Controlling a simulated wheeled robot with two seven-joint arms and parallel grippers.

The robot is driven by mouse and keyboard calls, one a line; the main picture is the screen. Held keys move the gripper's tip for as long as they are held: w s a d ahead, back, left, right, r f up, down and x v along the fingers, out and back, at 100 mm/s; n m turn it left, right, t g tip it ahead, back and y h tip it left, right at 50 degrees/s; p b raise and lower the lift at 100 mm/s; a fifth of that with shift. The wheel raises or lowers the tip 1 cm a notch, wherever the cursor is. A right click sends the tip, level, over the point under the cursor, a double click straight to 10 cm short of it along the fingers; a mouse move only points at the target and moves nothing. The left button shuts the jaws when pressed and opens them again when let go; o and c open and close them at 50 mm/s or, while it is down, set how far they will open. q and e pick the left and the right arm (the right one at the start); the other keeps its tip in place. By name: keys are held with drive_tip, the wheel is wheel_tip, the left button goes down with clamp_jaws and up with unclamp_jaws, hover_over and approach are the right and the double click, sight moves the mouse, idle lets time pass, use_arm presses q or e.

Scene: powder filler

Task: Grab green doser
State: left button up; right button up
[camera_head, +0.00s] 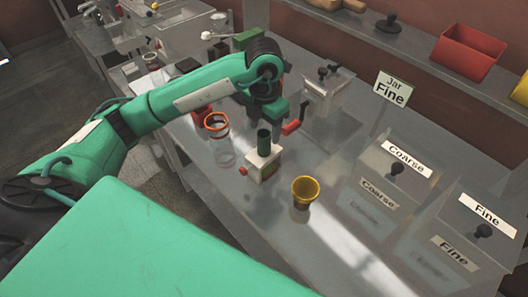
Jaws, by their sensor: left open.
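A small pale device with a dark green cylinder on top (264,143) stands on the grey metal table (235,205). It looks like the green doser, and a red knob sticks out at its left. My left arm reaches in from the left, and its gripper (275,112) hangs just above and behind the green cylinder. The left gripper is open; the fingers are small and partly hidden by the arm. I cannot tell if they touch the cylinder. My right gripper is not in view.
A yellow cup (305,188) stands right of the device, and a clear jar with an orange rim (218,135) stands left. Bins labelled Coarse (393,180) and Fine (478,225) stand at right. A shelf holds a red bin (467,50).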

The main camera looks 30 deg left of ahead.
sight(264, 134)
use_arm(q)
drive_tip(key=shift+f+p, duration=0.25)
drive_tip(key=shift+p, duration=0.05)
wheel_tip(264, 134, down, 3)
drive_tip(key=shift+a+f+p, duration=0.1)
drive_tip(key=shift+p, duration=0.8)
drive_tip(key=shift+f, duration=0.65)
drive_tip(key=c, duration=1.2)
clamp_jaws()
drive_tip(key=shift+w+r, duration=0.1)
drive_tip(key=shift+r, duration=0.05)
